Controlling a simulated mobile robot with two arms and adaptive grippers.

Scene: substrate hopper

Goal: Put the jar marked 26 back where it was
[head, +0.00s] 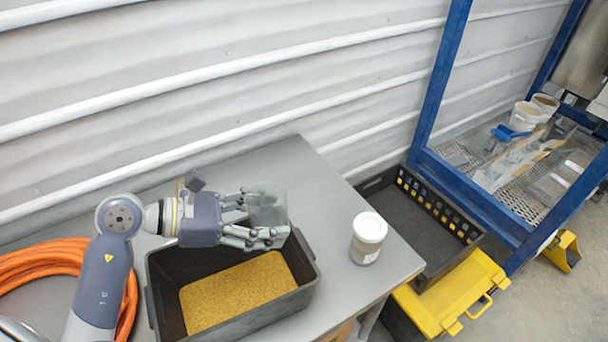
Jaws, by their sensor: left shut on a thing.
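My left gripper (262,213) comes in from the left and is shut on a clear, greyish jar (268,197). The jar is held above the right back part of a dark tub (307,270). It looks tilted or on its side, with no lid visible, and I cannot read a mark on it. A second jar with a white lid (369,228) stands upright on the grey table (334,205), right of the tub. Its label faces away or is too small to read, so I cannot tell which jar is 26. My right gripper is not in view.
Yellow-brown grains (235,290) lie in the tub. An orange hose (45,262) is coiled at left. Right of the table are an empty-looking black crate (440,205), a yellow box lid (450,295) and a blue rack (475,195). Table space around the lidded jar is clear.

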